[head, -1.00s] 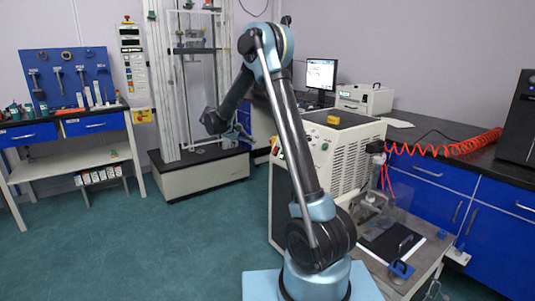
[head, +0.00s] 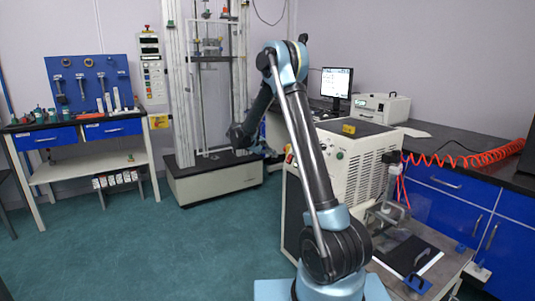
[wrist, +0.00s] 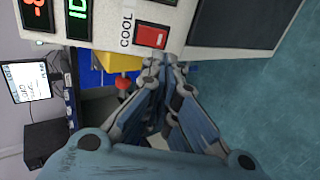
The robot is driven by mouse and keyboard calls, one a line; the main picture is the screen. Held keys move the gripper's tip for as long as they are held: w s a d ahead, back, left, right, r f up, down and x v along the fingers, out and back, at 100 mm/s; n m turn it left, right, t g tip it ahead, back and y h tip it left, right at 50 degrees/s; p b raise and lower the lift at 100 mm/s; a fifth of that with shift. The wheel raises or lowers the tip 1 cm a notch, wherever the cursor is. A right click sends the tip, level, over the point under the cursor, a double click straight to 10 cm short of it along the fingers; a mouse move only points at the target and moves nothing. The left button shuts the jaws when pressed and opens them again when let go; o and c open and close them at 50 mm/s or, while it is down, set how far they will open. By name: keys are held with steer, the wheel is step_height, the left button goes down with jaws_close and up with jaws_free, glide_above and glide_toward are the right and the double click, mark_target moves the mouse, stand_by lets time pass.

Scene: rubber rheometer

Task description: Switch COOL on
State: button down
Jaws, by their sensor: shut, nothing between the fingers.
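The COOL switch (wrist: 151,37) is a red rocker on the light panel of the machine, beside the printed word COOL (wrist: 126,28), in the wrist view. My gripper (wrist: 166,60) is shut and empty, with its fingertips just below the switch in the picture. I cannot tell whether the tips touch the switch or panel. Lit displays (wrist: 79,18) are to the left of it. In the head view the white machine (head: 345,160) stands right of centre, and the switch is not discernible there. My gripper (head: 268,151) shows small at its left side.
A yellow block (wrist: 118,62) and a red knob (wrist: 123,83) lie left of my fingers in the wrist view. The tall test frame (head: 215,180) stands behind my gripper. A bench with a monitor (head: 337,84) runs along the right. Green floor (head: 150,240) is open at left.

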mark_target(289, 159)
steer(key=x, duration=0.7)
steer(key=shift+d, duration=0.2)
steer(key=shift+w+f, duration=0.1)
steer(key=shift+f, duration=0.05)
